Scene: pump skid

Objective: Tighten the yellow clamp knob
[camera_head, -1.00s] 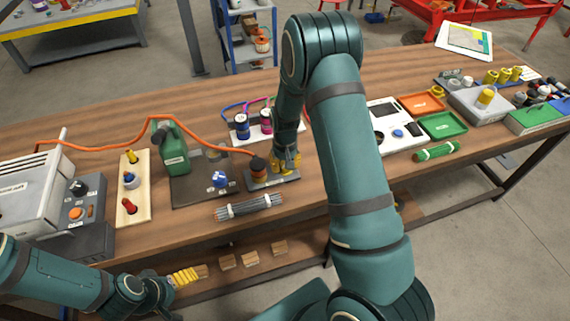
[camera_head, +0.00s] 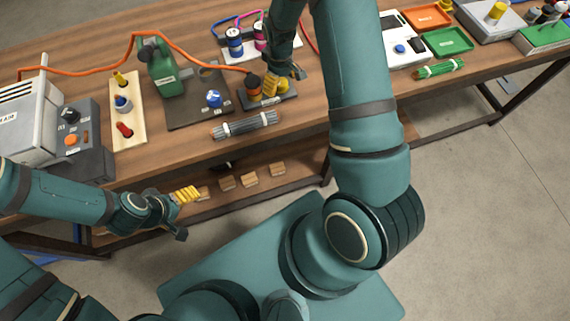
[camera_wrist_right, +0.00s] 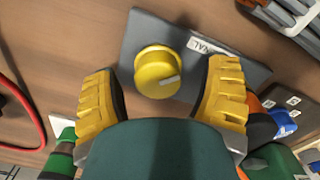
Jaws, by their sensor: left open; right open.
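The yellow clamp knob (camera_wrist_right: 158,71) is a round knob with a pale pointer mark on a dark grey plate (camera_wrist_right: 205,62), seen in the right wrist view. My right gripper (camera_wrist_right: 162,92) has its two yellow ribbed fingers apart, one on each side of the knob, with gaps visible. In the head view my right gripper (camera_head: 276,86) is over the plate and partly hides the knob (camera_head: 283,87). My left gripper (camera_head: 184,195) is in front of the table's front edge at lower left, away from the knob, open and empty.
A bundle of grey rods (camera_head: 245,126) lies in front of the plate. Wooden blocks (camera_head: 250,181) sit on the lower shelf.

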